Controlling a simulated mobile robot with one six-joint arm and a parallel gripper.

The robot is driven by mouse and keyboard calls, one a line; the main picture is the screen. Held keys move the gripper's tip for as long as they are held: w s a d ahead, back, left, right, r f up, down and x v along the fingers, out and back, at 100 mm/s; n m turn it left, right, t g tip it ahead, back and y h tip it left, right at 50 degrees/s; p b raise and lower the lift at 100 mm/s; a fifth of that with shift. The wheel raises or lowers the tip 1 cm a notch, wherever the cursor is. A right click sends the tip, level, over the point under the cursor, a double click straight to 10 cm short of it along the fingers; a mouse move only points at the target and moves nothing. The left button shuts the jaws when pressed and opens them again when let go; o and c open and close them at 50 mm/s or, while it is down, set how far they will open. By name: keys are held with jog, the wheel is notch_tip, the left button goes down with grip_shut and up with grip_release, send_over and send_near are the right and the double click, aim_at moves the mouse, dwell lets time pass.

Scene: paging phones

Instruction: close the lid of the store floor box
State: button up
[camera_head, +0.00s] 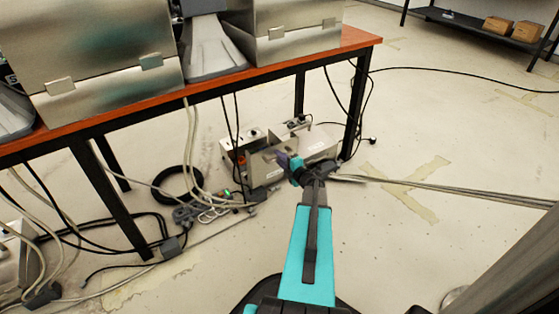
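A pale metal box (318,149), which I take to be the store floor box, stands on the floor under the right end of the table. A flat grey panel (262,166) shows at its front left side; I cannot tell for certain whether this is the lid. My arm reaches out from the bottom centre, and my gripper (293,164) is right in front of the box, covering part of its front. Whether the gripper touches the box or panel is unclear. The fingers are small and dark here, so their opening cannot be made out.
The table (270,68) with orange-brown top and black legs stands over the box and carries large metal cases (95,45). Cables and a black coil (178,184) lie left of the box. A cable bundle (450,193) runs right. The floor at right is mostly open.

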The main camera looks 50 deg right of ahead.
grip_shut()
jog(key=shift+w+r, duration=0.1)
jog(key=shift+w, duration=0.1)
dwell(0.3)
